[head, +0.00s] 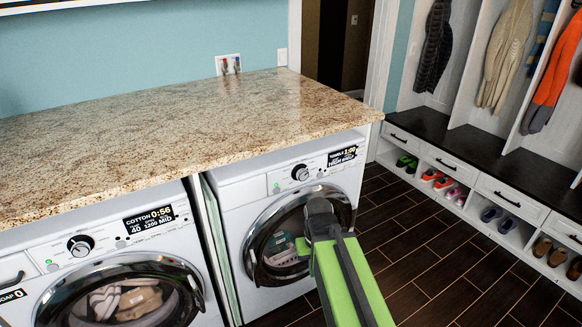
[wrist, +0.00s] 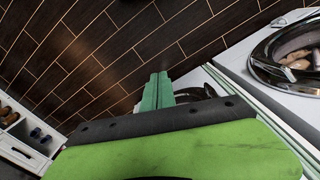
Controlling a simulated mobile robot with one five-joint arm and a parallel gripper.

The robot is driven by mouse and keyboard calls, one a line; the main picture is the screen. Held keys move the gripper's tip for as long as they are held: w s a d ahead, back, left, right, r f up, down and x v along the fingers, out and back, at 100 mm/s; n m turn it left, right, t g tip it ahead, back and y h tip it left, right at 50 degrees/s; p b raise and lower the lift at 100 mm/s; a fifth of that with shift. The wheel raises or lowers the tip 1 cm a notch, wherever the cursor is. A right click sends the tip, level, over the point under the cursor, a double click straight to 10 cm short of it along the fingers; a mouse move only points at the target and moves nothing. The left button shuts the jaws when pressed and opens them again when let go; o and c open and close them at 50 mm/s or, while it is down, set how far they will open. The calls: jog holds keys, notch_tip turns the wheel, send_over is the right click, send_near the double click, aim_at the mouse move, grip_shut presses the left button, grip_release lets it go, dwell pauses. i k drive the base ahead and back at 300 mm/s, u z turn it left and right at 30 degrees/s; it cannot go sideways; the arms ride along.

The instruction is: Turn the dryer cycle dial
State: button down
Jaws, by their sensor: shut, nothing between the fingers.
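The dryer (head: 235,210) is the white machine at the right under the counter, with a display reading TOWELS 1:00 HIGH. My green arm hides the door's lower right. In the wrist view my gripper's teal fingers (wrist: 157,92) are together and empty.
A washer (head: 120,265) with its own dial (head: 80,246) stands left of the dryer; its door also shows in the wrist view (wrist: 290,62). A granite counter (head: 180,130) overhangs both machines. A shoe bench (head: 495,185) lines the right. Dark floor between is clear.

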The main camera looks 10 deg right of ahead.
aim_at(300, 172)
jog(key=z, duration=0.1)
jog(key=k, duration=1.15)
jog(key=u, duration=0.7)
jog(key=i, duration=1.65)
jog(key=u, duration=0.25)
